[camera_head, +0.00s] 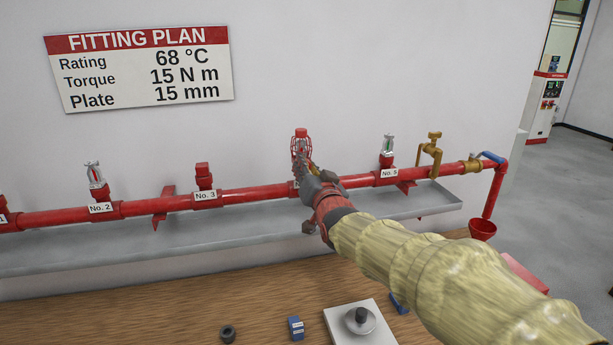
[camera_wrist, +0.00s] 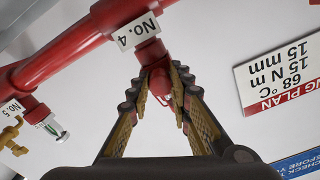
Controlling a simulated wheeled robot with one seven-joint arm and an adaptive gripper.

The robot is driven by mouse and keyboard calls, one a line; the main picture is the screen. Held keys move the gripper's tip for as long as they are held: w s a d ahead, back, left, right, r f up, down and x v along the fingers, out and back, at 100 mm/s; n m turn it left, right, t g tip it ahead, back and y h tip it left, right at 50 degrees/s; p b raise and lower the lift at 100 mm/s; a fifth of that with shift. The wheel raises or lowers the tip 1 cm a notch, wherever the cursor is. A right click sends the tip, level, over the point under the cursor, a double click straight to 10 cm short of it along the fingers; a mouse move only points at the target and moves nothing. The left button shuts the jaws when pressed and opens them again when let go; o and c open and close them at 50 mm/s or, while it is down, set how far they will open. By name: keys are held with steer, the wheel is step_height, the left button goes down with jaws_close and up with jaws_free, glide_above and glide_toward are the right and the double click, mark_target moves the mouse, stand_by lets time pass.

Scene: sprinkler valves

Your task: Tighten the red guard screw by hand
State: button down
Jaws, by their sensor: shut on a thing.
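The red wire guard (camera_head: 300,143) stands upright on the red pipe at the No. 4 outlet. In the wrist view a little of its red wire (camera_wrist: 178,101) shows between my fingers. My gripper (camera_head: 306,166) reaches to it from the front right. In the wrist view my gripper (camera_wrist: 163,85) has its fingertips closed in around a red part right beside the No. 4 label (camera_wrist: 137,31). The red guard screw is hidden between the fingertips, so its shape and how far it is in cannot be seen.
A sprinkler head (camera_head: 388,150) at No. 5 and a brass valve (camera_head: 431,155) stand to the right. A red plug (camera_head: 203,176) is at No. 3. A grey trough (camera_head: 120,252) runs below the pipe. The wooden bench (camera_head: 180,310) holds several small items.

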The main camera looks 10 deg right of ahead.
steer(key=m+b, duration=0.2)
steer(key=m, duration=0.2)
steer(key=shift+f+m+b, duration=0.15)
steer(key=shift+m+b, duration=0.15)
steer(key=shift+b, duration=0.05)
steer(key=shift+m+b, duration=1.15)
steer(key=shift+m, duration=1.45)
steer(key=c, duration=1.6)
jaws_free()
steer(key=s, duration=1.2)
